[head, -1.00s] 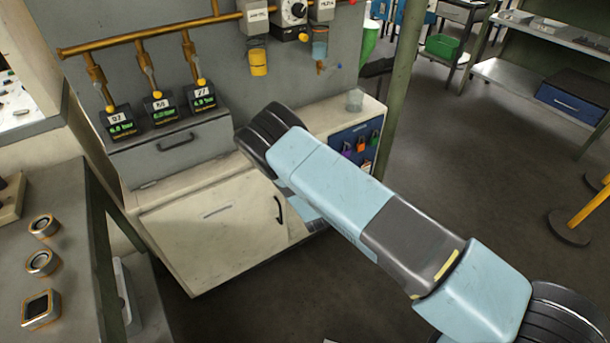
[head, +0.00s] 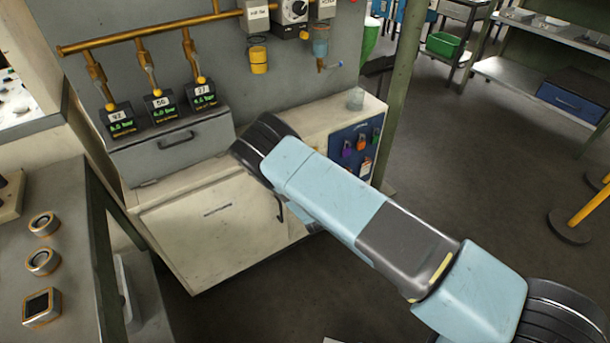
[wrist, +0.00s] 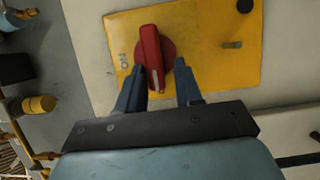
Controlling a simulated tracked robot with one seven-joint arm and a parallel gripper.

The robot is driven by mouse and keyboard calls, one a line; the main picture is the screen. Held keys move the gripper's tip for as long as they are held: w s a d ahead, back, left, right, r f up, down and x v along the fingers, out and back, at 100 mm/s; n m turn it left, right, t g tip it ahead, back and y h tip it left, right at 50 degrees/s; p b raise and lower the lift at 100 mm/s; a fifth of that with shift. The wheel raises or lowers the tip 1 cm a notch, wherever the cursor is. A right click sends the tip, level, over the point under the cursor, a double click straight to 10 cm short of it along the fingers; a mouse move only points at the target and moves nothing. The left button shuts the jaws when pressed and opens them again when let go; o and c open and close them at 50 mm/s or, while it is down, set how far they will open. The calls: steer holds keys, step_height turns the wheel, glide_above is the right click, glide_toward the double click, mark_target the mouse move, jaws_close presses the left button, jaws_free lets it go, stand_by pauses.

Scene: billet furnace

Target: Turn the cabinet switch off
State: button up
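In the wrist view, the cabinet switch is a red rotary knob (wrist: 151,50) with a raised handle, on a yellow plate (wrist: 215,75) fixed to a pale surface. My gripper (wrist: 157,72) is open. Its two dark fingers stand on either side of the lower part of the handle, with gaps visible; contact cannot be made out. In the head view, the switch does not show and my gripper is hidden behind my arm.
In the head view, a cream cabinet (head: 215,235) stands under the yellow pipes (head: 145,36) and several pressure gauges. A blue panel with padlocks (head: 357,148) is beside my arm. A workbench (head: 75,255) is at left; open floor (head: 465,180) lies to the right.

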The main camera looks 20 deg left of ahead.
steer(key=shift+o, duration=0.3)
steer(key=shift+w+a+r, duration=0.15)
steer(key=shift+a+r, duration=0.05)
steer(key=shift+r, duration=0.05)
steer(key=shift+d+f, duration=0.1)
steer(key=shift+d, duration=0.05)
steer(key=v, duration=1.3)
steer(key=shift+s, duration=0.4)
steer(key=shift+d, duration=0.1)
